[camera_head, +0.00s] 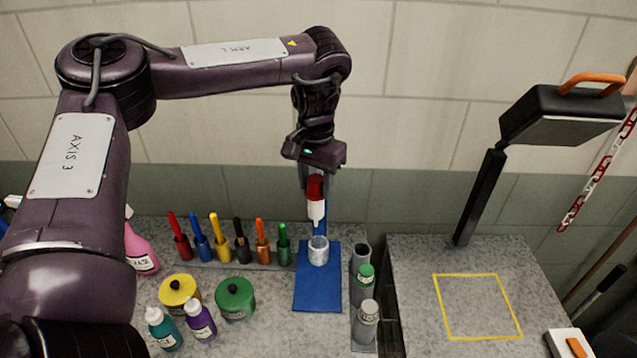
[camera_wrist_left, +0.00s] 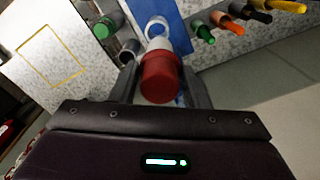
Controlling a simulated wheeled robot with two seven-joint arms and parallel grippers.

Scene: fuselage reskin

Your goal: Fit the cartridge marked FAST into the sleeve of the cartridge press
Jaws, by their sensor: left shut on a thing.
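My left gripper (camera_head: 315,176) is shut on a cartridge with a red upper part (camera_head: 315,188) and a white lower end. The cartridge hangs roughly upright, and its marking cannot be read. It also shows between the two fingers in the left wrist view (camera_wrist_left: 160,76). Just below it stands the pale, open-topped sleeve (camera_head: 318,252) of the cartridge press, on a blue base (camera_head: 317,293). The sleeve's rim also shows in the left wrist view (camera_wrist_left: 157,22), beyond the cartridge's white end. The cartridge appears above the sleeve, apart from it. My right gripper is not in view.
Right of the base, a rack holds a green-topped cartridge (camera_head: 364,277), a grey one (camera_head: 367,312) and an open holder (camera_head: 361,254). Several coloured-handled tools (camera_head: 221,238) stand at the left. Yellow (camera_head: 179,290) and green (camera_head: 235,298) tins are nearer. A lamp (camera_head: 560,113) overhangs the right bench.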

